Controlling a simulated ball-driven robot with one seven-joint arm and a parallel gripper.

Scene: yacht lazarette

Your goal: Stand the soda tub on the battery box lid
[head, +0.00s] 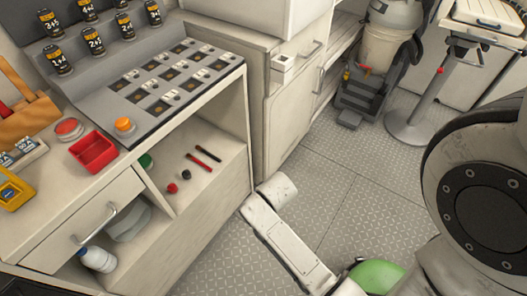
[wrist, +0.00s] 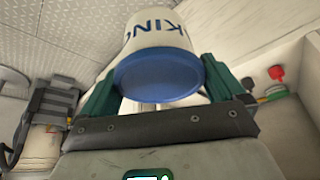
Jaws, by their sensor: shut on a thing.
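The soda tub (wrist: 150,40) is white with dark blue letters, partly readable as "KING", and a blue end (wrist: 158,75) facing the wrist camera. My gripper (wrist: 157,85) is shut on it, with one green finger on each side. The lettering appears upside down in the wrist view. The tub and my fingers do not show in the head view. I cannot pick out the battery box lid with certainty in either view.
The cabinet at left has a switch panel (head: 165,85), a red tray (head: 93,152) and an open shelf with small caps. A white bottle (head: 97,259) lies below the drawer (head: 85,225). A dark cart (head: 365,95) and a pedestal (head: 415,125) stand behind. The tread-plate floor (head: 365,190) between is clear.

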